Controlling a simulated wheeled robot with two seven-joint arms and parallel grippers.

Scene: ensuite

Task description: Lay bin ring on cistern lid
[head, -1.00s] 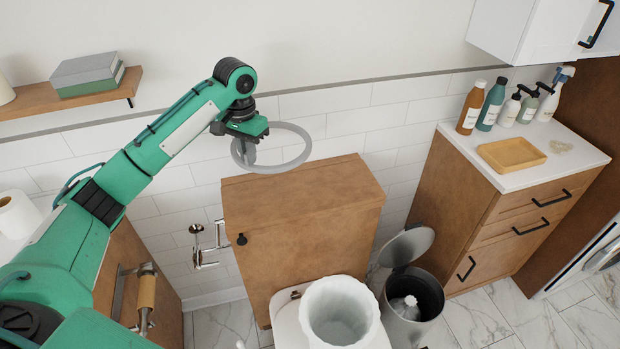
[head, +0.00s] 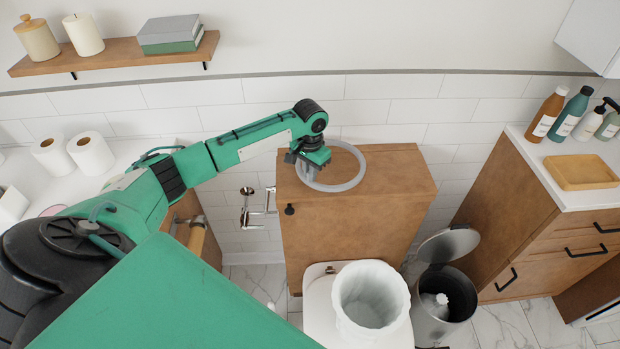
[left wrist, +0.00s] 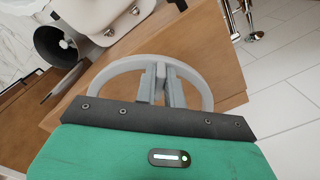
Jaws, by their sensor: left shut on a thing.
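The bin ring (head: 361,165) is a light grey hoop. My left gripper (head: 308,171) is shut on its left side. In the head view the ring appears over the left part of the cistern lid (head: 385,178), the brown wooden top of the cabinet behind the toilet. In the left wrist view the fingers (left wrist: 163,88) pinch the ring's band (left wrist: 112,72), with the wooden lid (left wrist: 195,45) behind it. Whether the ring touches the lid or hangs just above it, I cannot tell. My right gripper is not in view.
A white bag-lined bin (head: 370,300) stands on the toilet in front. An open pedal bin (head: 440,305) is to its right. A counter (head: 560,190) with bottles and a tray (head: 580,172) is at right. A wall shelf (head: 115,55) is at upper left.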

